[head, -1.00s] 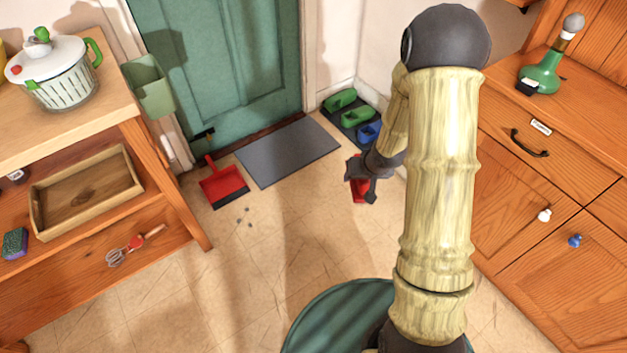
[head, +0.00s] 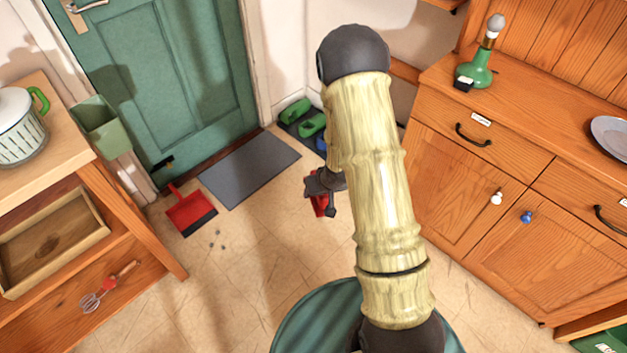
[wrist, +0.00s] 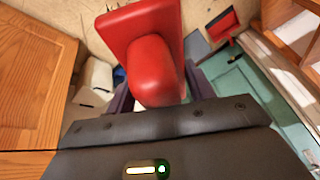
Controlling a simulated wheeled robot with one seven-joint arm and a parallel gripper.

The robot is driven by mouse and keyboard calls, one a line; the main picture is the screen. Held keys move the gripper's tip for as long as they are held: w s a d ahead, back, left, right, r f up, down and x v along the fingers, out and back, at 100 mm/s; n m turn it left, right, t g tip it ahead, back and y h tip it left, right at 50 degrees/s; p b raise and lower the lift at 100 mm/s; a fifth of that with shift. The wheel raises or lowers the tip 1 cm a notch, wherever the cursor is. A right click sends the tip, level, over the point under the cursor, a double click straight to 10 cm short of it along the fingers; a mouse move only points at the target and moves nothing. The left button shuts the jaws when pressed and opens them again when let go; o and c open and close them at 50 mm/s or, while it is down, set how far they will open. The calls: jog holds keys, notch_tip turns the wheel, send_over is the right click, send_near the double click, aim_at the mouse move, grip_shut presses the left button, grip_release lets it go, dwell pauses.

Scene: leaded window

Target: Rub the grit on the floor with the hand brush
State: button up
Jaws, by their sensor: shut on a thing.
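The grit (head: 217,240) is a few small dark specks on the tan floor, just in front of the red dustpan (head: 190,211). My gripper (head: 322,198) is shut on the red hand brush (head: 319,206), to the right of the grit and apart from it. In the wrist view the brush's red body (wrist: 155,55) fills the upper middle, held between the jaws. Its bristles are not clearly visible. The arm hides part of the gripper in the head view.
A grey mat (head: 250,168) lies before the green door (head: 170,85). A shoe tray with green shoes (head: 296,111) stands behind my gripper. A wooden shelf unit (head: 140,215) is at left and a wooden cabinet (head: 470,165) at right. The floor between is clear.

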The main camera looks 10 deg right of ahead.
jog(key=p, duration=0.1)
jog(key=s+p, duration=0.1)
jog(key=p, duration=0.1)
jog(key=shift+a+f, duration=0.1)
jog(key=shift+a, duration=0.1)
jog(key=s+f+p, duration=0.1)
jog(key=s+p, duration=0.1)
jog(key=p, duration=0.2)
jog(key=s+d+f+p, duration=0.1)
jog(key=s+f+p, duration=0.1)
jog(key=p, duration=0.3)
jog(key=shift+s+f, duration=0.1)
jog(key=shift+f, duration=0.1)
jog(key=shift+s+d+f, duration=0.1)
jog(key=shift+s+f, duration=0.1)
jog(key=shift+f, duration=0.15)
jog(key=shift+w, duration=0.15)
